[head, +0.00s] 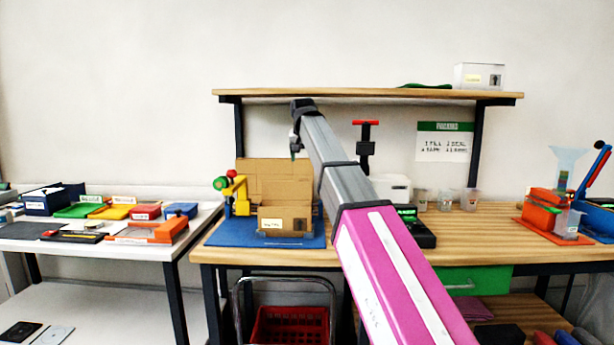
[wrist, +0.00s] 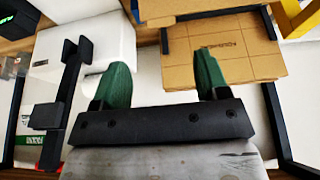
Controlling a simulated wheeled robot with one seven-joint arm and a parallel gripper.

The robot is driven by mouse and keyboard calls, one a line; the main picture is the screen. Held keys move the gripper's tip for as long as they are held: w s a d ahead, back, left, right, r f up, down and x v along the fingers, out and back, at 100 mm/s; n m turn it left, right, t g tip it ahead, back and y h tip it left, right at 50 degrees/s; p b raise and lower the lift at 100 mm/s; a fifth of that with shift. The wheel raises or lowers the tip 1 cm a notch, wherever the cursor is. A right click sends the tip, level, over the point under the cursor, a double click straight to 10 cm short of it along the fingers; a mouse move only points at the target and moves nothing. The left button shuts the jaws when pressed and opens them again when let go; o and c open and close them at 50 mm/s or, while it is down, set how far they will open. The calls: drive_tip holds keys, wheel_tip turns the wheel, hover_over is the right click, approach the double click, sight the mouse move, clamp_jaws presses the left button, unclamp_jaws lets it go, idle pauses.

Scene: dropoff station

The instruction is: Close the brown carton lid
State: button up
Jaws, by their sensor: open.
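The brown carton (head: 270,223) sits on a blue mat on the wooden bench, with a white label on its front. Its lid (head: 262,178) stands up open behind the box. My gripper (head: 295,153) is above and behind the carton's right side, partly hidden by its own arm. In the wrist view my gripper (wrist: 165,82) has two green fingers spread apart with nothing between them. Brown cardboard with flap creases, seemingly the raised lid (wrist: 235,62), lies beyond the right finger, apparently apart from it.
A yellow tape dispenser (head: 241,192) stands left of the carton. A black post with a red handle (head: 365,135) stands at the back right. A shelf (head: 370,93) spans above the bench. My arm hides the bench just right of the carton.

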sight(304, 179)
drive_tip(key=x, duration=0.8)
drive_tip(key=shift+a+f, duration=0.1)
drive_tip(key=shift+f, duration=0.05)
drive_tip(key=shift+c, duration=0.3)
